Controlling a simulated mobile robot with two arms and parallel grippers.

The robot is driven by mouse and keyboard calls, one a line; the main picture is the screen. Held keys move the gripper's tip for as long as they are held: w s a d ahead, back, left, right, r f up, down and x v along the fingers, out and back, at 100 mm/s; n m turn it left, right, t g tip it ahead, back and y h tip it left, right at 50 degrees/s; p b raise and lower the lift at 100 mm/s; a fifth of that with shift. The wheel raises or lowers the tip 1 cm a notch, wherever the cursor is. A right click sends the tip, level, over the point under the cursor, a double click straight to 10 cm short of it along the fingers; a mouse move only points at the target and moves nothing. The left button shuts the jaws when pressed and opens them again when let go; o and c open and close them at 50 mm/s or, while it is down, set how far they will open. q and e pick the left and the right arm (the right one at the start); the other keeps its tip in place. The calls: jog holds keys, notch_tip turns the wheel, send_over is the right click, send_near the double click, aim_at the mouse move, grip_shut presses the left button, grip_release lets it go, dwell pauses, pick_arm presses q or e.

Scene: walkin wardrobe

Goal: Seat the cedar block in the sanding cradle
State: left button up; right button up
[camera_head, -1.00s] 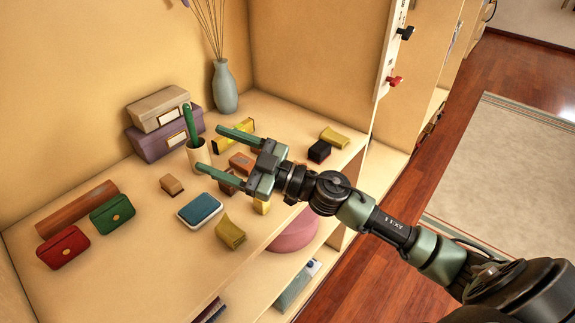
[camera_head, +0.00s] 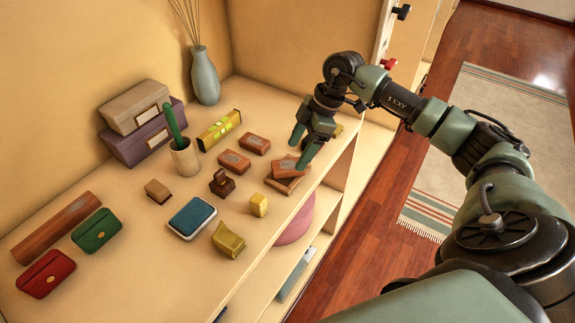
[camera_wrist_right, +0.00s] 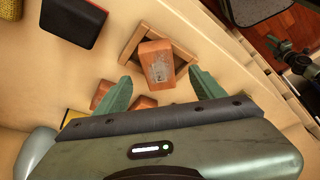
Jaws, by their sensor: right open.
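A reddish-brown block (camera_head: 286,165), seemingly the cedar block, lies on the wooden frame of the sanding cradle (camera_head: 285,186) near the shelf's front edge. In the right wrist view the block (camera_wrist_right: 157,66) sits skewed to the cradle (camera_wrist_right: 187,58) and overlaps part of its rim. I cannot tell how deep it sits. My right gripper (camera_head: 299,151) is open above them, pointing down. In the right wrist view its fingers (camera_wrist_right: 160,80) are spread to either side of the block, apparently not touching it. My left gripper is not in view.
Two similar reddish blocks (camera_head: 254,144) (camera_head: 234,162) lie left of the cradle. A dark stamp-like piece (camera_head: 222,183), a yellow block (camera_head: 259,205), a blue pad (camera_head: 192,217) and a cup (camera_head: 186,158) stand nearby.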

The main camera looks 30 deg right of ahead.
aim_at(289, 164)
jog(key=p+x, duration=0.1)
jog(key=x, duration=0.3)
jog(key=shift+w+a+r, duration=0.15)
jog(key=shift+w+a+f, duration=0.1)
jog(key=shift+a+f, duration=0.05)
jog(key=shift+f, duration=0.3)
grip_shut()
